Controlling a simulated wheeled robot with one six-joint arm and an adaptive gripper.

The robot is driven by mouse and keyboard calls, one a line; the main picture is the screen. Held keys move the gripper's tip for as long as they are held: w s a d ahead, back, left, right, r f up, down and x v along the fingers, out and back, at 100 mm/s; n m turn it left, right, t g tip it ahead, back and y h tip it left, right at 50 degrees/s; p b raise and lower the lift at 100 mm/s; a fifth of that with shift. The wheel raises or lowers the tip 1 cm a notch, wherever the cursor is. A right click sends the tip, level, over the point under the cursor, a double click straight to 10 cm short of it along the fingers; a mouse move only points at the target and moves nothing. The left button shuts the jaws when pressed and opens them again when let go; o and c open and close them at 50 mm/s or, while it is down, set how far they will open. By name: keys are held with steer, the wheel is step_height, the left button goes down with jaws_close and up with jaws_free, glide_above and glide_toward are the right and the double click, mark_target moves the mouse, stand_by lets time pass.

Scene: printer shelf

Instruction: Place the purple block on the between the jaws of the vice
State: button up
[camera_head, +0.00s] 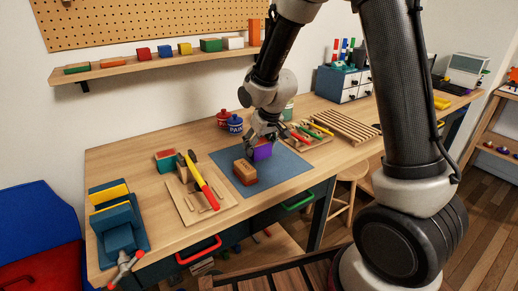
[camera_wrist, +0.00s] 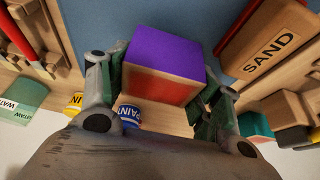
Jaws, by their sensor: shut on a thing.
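The purple block (camera_head: 263,152) is held by my gripper (camera_head: 263,136), over or on the blue mat (camera_head: 285,172); I cannot tell if it touches the mat. In the wrist view the block (camera_wrist: 166,38) sits between both fingers of my gripper (camera_wrist: 160,88), showing a purple face and a reddish face with a pale wood edge. The blue vice (camera_head: 118,238) stands at the table's front left, with yellow jaw strips and a red-tipped handle. Its jaws look apart and nothing is seen between them. My gripper is well to the right of it.
A brown sand block (camera_head: 245,172) lies close beside the purple block, also in the wrist view (camera_wrist: 270,38). A wooden tool holder (camera_head: 203,198) with red and yellow tools stands between mat and vice. Paint pots (camera_head: 235,124) stand behind. A small red-and-green block (camera_head: 166,160) sits farther left.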

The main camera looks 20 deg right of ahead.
steer(key=shift+f, duration=0.9)
steer(key=shift+f, duration=0.15)
steer(key=o, duration=1.1)
